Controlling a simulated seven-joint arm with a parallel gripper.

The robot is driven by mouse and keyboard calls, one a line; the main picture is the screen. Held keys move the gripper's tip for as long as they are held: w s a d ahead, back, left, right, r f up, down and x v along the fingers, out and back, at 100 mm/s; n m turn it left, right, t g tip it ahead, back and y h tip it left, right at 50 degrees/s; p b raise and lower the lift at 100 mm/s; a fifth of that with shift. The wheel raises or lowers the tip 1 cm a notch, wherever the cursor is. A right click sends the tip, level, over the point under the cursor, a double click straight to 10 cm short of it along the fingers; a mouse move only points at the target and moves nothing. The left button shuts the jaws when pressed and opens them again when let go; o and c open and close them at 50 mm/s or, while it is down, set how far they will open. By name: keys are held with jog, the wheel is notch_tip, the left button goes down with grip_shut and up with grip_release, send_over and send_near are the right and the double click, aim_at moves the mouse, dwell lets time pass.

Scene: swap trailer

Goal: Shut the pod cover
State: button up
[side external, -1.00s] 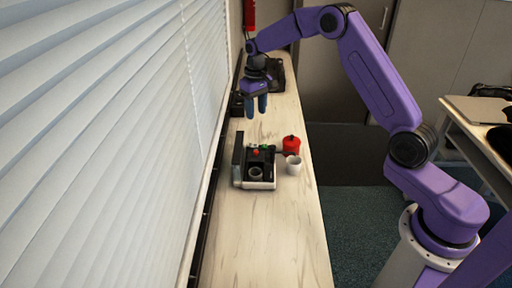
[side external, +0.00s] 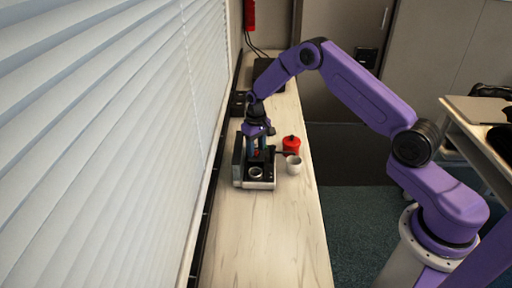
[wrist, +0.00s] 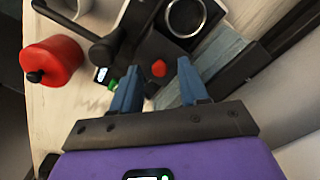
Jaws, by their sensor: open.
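A small dark machine with a light front edge (side external: 258,184) stands on the counter. A silver-rimmed round opening shows on it in the side view (side external: 256,173) and the wrist view (wrist: 186,16). A black arm with a rounded end (wrist: 104,48) sticks out beside the machine towards the red jar. An upright panel (side external: 238,158) stands along its left side. I cannot tell for sure which part is the pod cover. My gripper (side external: 257,151) is open and empty, low over the machine's back part. In the wrist view, its fingertips (wrist: 158,70) straddle a red button (wrist: 159,68).
A red jar with a black knob (side external: 291,144) and a white cup (side external: 294,165) stand right of the machine. Window blinds (side external: 110,150) run close along the left. The counter's near part (side external: 262,240) is clear.

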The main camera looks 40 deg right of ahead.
jog(key=shift+f, duration=0.1)
grip_shut()
jog(key=shift+s+a, duration=2.15)
jog(key=shift+a, duration=0.05)
grip_release()
notch_tip(320, 180, up, 18)
jog(key=shift+f, duration=0.25)
